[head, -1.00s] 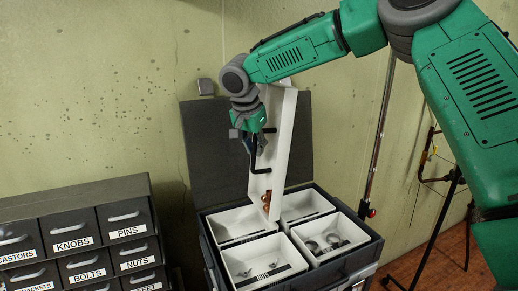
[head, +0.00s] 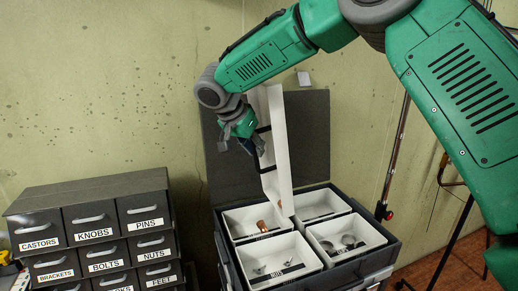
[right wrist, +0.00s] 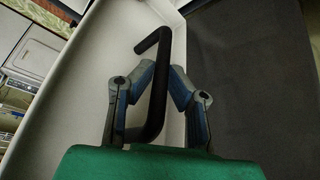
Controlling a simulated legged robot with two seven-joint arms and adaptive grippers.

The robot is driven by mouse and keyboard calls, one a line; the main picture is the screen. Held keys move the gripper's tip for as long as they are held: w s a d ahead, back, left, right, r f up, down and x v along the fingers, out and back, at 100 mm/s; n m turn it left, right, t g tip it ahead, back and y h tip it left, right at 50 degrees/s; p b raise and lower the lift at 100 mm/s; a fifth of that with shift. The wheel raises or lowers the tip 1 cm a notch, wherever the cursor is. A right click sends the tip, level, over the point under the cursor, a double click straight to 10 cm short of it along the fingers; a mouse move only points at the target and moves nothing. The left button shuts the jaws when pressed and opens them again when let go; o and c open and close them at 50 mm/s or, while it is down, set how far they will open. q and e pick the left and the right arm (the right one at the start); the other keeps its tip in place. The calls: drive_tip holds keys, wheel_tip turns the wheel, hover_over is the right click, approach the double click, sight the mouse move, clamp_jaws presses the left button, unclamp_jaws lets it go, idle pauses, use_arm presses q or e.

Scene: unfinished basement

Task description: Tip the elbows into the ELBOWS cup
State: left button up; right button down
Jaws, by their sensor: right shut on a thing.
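A long white drawer (head: 277,150) hangs nearly upright above the open case, its lower end over the back cups. My right gripper (head: 255,144) is shut on the drawer's black handle (right wrist: 158,85), between its two fingers in the right wrist view (right wrist: 161,70). Copper-coloured elbows (head: 262,226) lie in the back left white cup (head: 235,219), just below the drawer's lower end. That cup's label is too small to read surely. My left gripper is out of view.
The dark case (head: 384,248) holds several white cups. The front left cup (head: 300,247) holds small metal parts; the front right cup (head: 372,233) holds ring-like parts. The case's raised lid (head: 312,130) stands behind the drawer. A labelled drawer cabinet (head: 90,191) stands at left.

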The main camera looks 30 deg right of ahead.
drive_tip(key=w+a+f+h+b, duration=0.1)
drive_tip(key=w+a+f+h, duration=0.1)
drive_tip(key=a+h, duration=0.3)
drive_tip(key=a, duration=0.3)
drive_tip(key=shift+a+f+n+g, duration=0.15)
drive_tip(key=shift+f+n+g, duration=0.15)
drive_tip(key=shift+f+g, duration=0.1)
idle(0.7)
drive_tip(key=shift+r, duration=0.1)
idle(1.3)
drive_tip(key=shift+b, duration=0.5)
idle(0.4)
